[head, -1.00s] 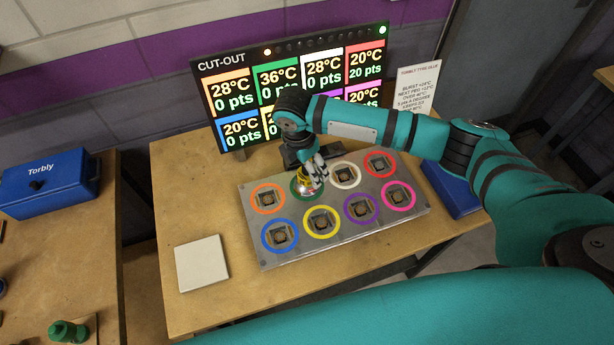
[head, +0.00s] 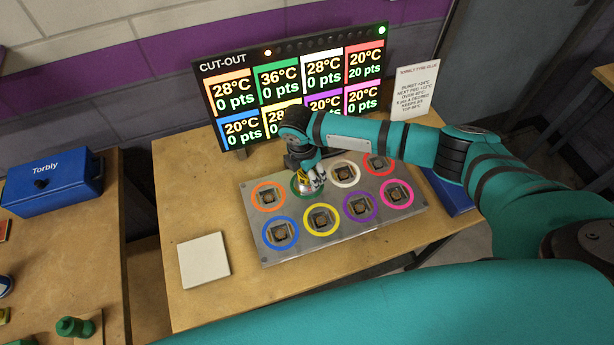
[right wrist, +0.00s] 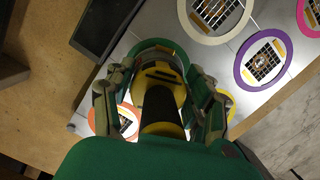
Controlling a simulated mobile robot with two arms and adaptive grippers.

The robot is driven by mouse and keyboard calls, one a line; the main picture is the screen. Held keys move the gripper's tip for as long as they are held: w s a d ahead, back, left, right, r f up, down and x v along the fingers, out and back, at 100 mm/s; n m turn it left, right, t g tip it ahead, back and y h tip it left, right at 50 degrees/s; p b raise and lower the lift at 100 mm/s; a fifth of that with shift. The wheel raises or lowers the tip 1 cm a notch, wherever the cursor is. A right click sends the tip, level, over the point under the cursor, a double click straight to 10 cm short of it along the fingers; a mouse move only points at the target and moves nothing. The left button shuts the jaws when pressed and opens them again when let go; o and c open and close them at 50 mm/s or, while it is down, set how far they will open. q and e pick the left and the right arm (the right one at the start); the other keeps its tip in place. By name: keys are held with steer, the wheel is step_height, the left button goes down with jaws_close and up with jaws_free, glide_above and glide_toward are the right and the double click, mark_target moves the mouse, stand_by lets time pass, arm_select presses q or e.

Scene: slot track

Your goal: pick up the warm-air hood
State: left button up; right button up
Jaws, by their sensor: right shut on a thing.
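The warm-air hood (right wrist: 160,75) is a yellowish, rounded piece with a dark handle. In the right wrist view it stands over the green ring (right wrist: 177,48) on the metal plate, between the fingers of my right gripper (right wrist: 160,105). My right gripper (head: 309,181) is shut on the hood. In the head view the hood (head: 303,186) shows small under the gripper, at the green ring in the plate's back row, and my wrist hides part of it. I cannot tell whether its rim touches the plate. My left gripper is not in view.
The metal plate (head: 330,231) has several coloured rings around square openings. A lit scoreboard (head: 226,107) stands close behind it. A white tile (head: 204,262) lies at front left, and a blue Torbly box (head: 52,181) stands on the left table.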

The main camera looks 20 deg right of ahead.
steer(key=shift+r, duration=0.1)
jaws_close()
